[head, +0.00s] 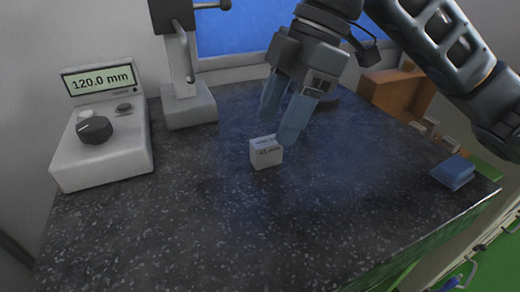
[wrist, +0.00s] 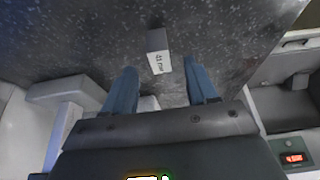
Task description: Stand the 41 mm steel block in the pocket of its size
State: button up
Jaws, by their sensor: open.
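The steel block (head: 265,153) is a small pale box standing on the dark speckled worktop near its middle. In the wrist view the block (wrist: 158,50) shows a "41 mm" label on the side facing me. My gripper (head: 279,123) is open above and just behind the block, its blue-grey fingers pointing down. In the wrist view the gripper (wrist: 160,72) has its fingertips apart, with the block just beyond the gap between them and nothing held. I cannot make out a pocket in either view.
A white device (head: 105,165) reading 120.0 mm stands at left, beside a grey stand (head: 188,108). At right are an orange-brown box (head: 396,90), several small pale pieces (head: 432,126) and a blue stack (head: 453,171). The front and left-centre worktop (head: 190,220) is clear.

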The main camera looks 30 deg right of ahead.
aim_at(267, 141)
jog(key=shift+p+x, duration=0.5)
jog(key=shift+x, duration=2.15)
jog(key=shift+r, duration=0.1)
grip_shut()
